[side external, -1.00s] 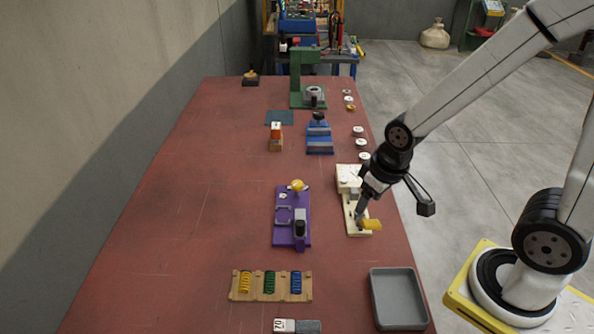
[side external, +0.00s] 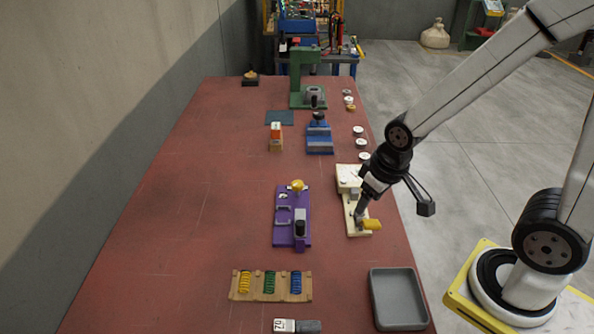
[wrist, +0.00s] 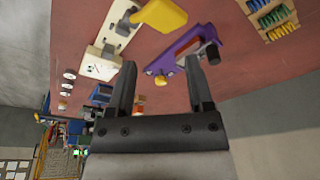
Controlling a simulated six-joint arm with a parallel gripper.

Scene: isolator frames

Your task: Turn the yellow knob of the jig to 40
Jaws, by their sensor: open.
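A purple jig (side external: 284,232) lies on the table with a round yellow knob (side external: 297,186) at its far end. The knob also shows in the wrist view (wrist: 161,81); its scale is too small to read. The handle (wrist: 165,15) is beyond the fingertips there.
A wooden rack (side external: 270,296) with three coloured springs and a grey tray (side external: 398,319) are at the near end. A blue vise (side external: 319,141), a green press (side external: 303,67) and several small round parts stand farther back.

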